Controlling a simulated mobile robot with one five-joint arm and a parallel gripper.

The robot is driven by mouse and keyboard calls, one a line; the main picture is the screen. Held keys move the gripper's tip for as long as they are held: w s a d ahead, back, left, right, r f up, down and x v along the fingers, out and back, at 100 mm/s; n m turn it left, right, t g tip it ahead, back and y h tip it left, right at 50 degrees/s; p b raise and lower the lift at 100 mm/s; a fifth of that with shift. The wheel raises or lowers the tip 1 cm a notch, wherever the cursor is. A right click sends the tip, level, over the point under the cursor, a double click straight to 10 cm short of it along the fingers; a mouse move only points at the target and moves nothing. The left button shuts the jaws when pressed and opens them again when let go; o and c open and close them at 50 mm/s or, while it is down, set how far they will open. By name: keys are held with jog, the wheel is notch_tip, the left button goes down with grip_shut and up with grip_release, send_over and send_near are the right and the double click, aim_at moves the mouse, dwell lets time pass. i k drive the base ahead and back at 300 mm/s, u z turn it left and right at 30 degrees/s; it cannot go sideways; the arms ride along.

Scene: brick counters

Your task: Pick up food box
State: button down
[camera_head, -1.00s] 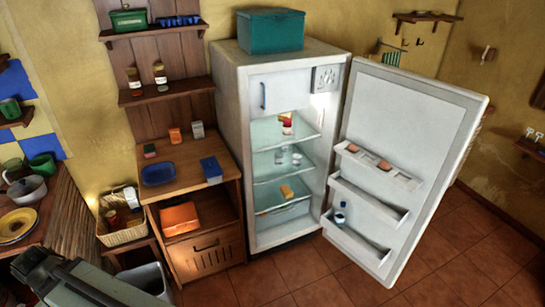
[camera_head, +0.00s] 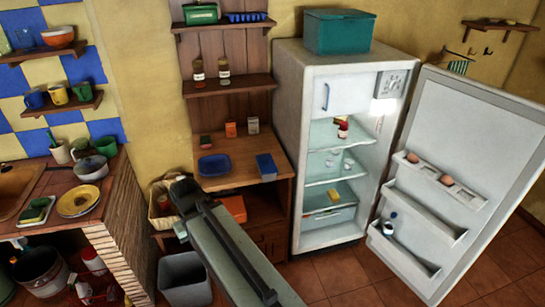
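Several boxes are in view, and I cannot tell which is the food box. On the wooden cabinet top stand a small orange box (camera_head: 231,129), a pale grey box (camera_head: 253,125) and a small dark box (camera_head: 206,141). A blue box (camera_head: 266,167) stands at the front right of that top. In the open fridge, a small red and white item (camera_head: 342,128) is on the upper shelf and a small yellow item (camera_head: 333,195) is lower down. My arm rises from the bottom edge in front of the cabinet. No gripper fingers show.
The fridge door (camera_head: 440,170) stands wide open to the right. A blue tray (camera_head: 213,165) lies on the cabinet top (camera_head: 235,181). A wicker basket (camera_head: 160,215) and a grey bin (camera_head: 184,280) stand left of the cabinet. Tiled floor is clear before the fridge.

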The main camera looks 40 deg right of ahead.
aim_at(271, 177)
jog(key=z, duration=0.05)
jog(key=i, duration=1)
jog(key=u, duration=0.05)
